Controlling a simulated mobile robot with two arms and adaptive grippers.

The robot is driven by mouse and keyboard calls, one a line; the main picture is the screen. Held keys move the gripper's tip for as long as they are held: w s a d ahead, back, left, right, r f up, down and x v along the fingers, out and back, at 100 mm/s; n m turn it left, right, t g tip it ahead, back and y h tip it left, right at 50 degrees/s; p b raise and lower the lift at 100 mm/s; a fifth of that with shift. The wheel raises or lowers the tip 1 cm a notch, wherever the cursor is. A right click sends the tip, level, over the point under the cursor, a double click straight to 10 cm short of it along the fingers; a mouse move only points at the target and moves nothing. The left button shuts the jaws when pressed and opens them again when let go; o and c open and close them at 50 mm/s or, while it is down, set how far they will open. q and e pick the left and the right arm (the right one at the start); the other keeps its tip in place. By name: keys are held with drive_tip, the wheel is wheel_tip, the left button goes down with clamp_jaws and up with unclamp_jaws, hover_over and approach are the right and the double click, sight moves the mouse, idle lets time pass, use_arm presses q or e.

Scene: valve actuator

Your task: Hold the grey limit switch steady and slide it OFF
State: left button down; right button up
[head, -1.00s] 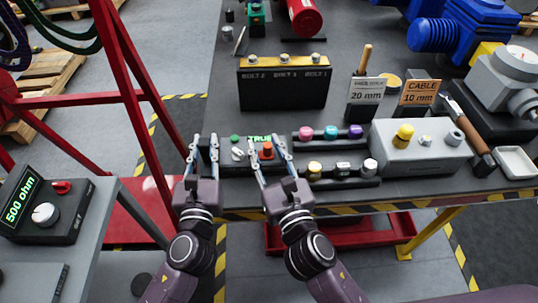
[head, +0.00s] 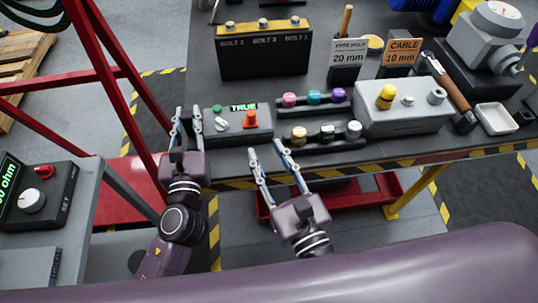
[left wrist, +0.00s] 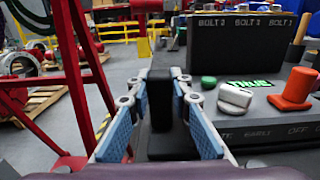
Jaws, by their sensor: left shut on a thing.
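The grey limit switch (head: 262,131) is a low grey box near the front edge of the table. On top it has a display reading TRUE (head: 243,106), a green button (head: 223,113), a whitish knob (head: 221,124) and an orange knob (head: 250,119). In the left wrist view the orange knob (left wrist: 297,88) stands upright above the OFF label. My left gripper (head: 188,112) is shut on a black upright block (left wrist: 161,98) at the switch's left end. My right gripper (head: 266,148) is open and empty, in front of the switch and apart from the orange knob.
Racks with coloured knobs (head: 314,98) stand right of the switch, beside a grey box with a yellow knob (head: 386,94). A black bolt box (head: 263,58) stands behind. A red frame (head: 112,80) rises at left.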

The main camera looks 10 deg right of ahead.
use_arm(q)
drive_tip(key=shift+s+f, duration=0.1)
drive_tip(key=shift+f, duration=0.25)
drive_tip(key=c, duration=1.9)
unclamp_jaws()
drive_tip(key=shift+o, duration=1.1)
drive_tip(key=shift+r, duration=0.2)
